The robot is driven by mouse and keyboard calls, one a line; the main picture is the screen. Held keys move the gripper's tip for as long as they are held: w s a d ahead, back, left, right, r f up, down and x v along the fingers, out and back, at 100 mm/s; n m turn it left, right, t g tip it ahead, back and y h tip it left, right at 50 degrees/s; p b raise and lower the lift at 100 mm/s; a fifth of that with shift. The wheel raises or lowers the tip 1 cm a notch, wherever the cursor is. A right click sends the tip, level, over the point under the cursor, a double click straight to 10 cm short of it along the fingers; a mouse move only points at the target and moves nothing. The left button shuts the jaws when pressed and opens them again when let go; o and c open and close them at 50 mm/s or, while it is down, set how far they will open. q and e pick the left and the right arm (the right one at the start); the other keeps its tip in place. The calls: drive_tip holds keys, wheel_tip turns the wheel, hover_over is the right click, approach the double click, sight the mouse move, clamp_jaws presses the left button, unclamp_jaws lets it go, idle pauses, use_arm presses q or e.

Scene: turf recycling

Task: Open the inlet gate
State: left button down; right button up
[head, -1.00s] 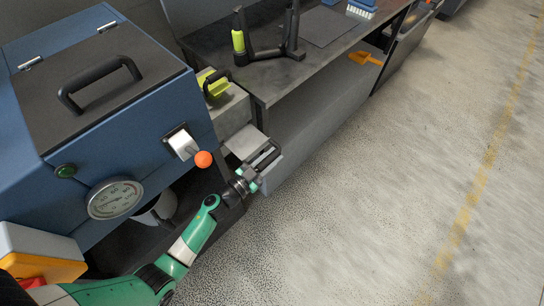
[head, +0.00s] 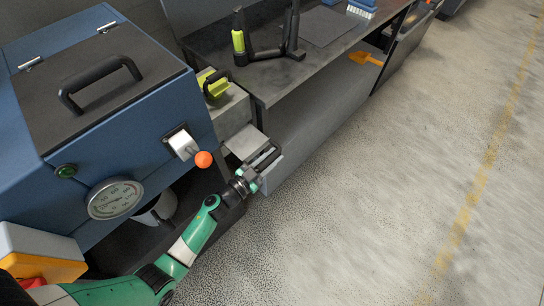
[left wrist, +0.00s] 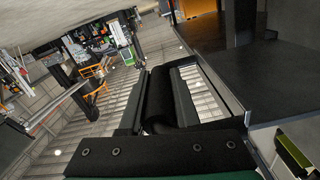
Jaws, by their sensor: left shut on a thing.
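A light grey flat plate (head: 246,142) sticks out from below the grey box beside the blue machine; I take it for the inlet gate, but cannot tell for sure. My left gripper (head: 266,158) is at its outer right end, shut on a dark bar there. In the left wrist view a thick black bar (left wrist: 174,98) lies between the jaws and fills most of the gap. The jaws hide where the bar joins the plate. My right gripper is not in view.
The blue machine (head: 150,100) has a dark handled lid, a gauge (head: 115,198) and a white lever with an orange knob (head: 204,159). A yellow-green handled piece (head: 212,83) sits on the grey box. A workbench (head: 310,60) runs along the back. The speckled floor at right is clear.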

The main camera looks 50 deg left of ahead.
use_arm(q)
drive_tip(key=shift+d, duration=0.35)
drive_tip(key=c, duration=1.1)
unclamp_jaws()
drive_tip(key=o, duration=0.5)
drive_tip(key=shift+d, duration=0.2)
drive_tip(key=shift+a, duration=0.1)
drive_tip(key=s+p, duration=0.4)
drive_tip(key=s, duration=0.7)
drive_tip(key=shift+s, duration=0.35)
